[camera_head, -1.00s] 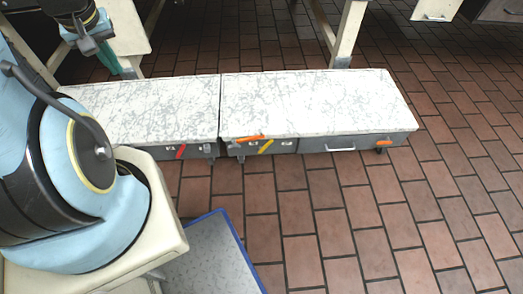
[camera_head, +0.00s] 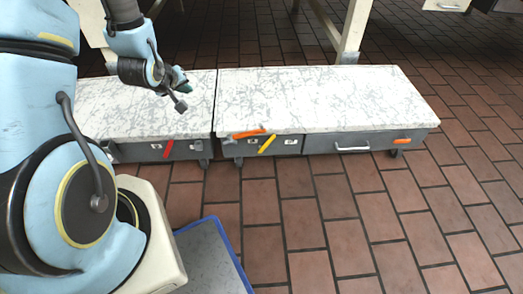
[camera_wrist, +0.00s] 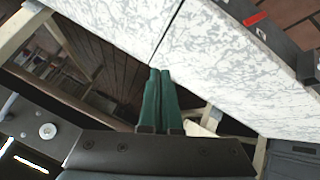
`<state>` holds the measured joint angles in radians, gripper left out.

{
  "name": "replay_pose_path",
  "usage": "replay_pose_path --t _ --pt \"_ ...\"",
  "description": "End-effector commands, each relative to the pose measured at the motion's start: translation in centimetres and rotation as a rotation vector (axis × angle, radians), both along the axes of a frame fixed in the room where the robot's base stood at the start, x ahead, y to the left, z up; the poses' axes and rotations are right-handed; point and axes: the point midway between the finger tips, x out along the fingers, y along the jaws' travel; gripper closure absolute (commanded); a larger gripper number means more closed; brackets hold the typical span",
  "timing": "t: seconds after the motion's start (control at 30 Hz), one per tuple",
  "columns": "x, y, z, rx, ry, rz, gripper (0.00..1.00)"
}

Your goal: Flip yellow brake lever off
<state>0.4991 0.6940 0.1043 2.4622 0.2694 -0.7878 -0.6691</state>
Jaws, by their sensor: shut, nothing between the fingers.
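The yellow brake lever (camera_head: 267,144) sits on the front face of the right-hand low cart, tilted up to the right. A red lever (camera_head: 168,149) is on the left cart's front, and it also shows in the wrist view (camera_wrist: 257,18). An orange lever (camera_head: 248,133) lies just above the yellow one at the top's edge. My gripper (camera_head: 184,82) is above the left cart's marble top, behind and left of the yellow lever. In the wrist view its green fingers (camera_wrist: 160,72) are shut together and empty. The yellow lever does not show in the wrist view.
Two marble-topped carts stand end to end, left (camera_head: 150,115) and right (camera_head: 330,95), with a narrow gap between them. The right cart has a handled drawer (camera_head: 352,149) and an orange piece (camera_head: 403,141). Table legs (camera_head: 353,30) stand behind.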

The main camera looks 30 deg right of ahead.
Motion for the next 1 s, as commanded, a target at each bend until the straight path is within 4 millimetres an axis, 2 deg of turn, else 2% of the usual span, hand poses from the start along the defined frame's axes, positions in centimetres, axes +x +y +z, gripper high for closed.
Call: replay_pose_path --t 0.03,0.27,0.6,0.8,1.0 --pt "-0.3 -0.9 -2.8 -0.025 -0.002 -0.011 1.00" --pt "-1.7 -4.8 -9.2 -0.176 -0.014 -0.048 1.00" --pt "-5.6 -9.7 -18.3 -0.419 0.025 -0.113 1.00" --pt "-8.2 -11.6 -22.4 -0.551 0.072 -0.146 1.00" --pt "-9.9 -12.5 -24.3 -0.631 0.106 -0.165 1.00"
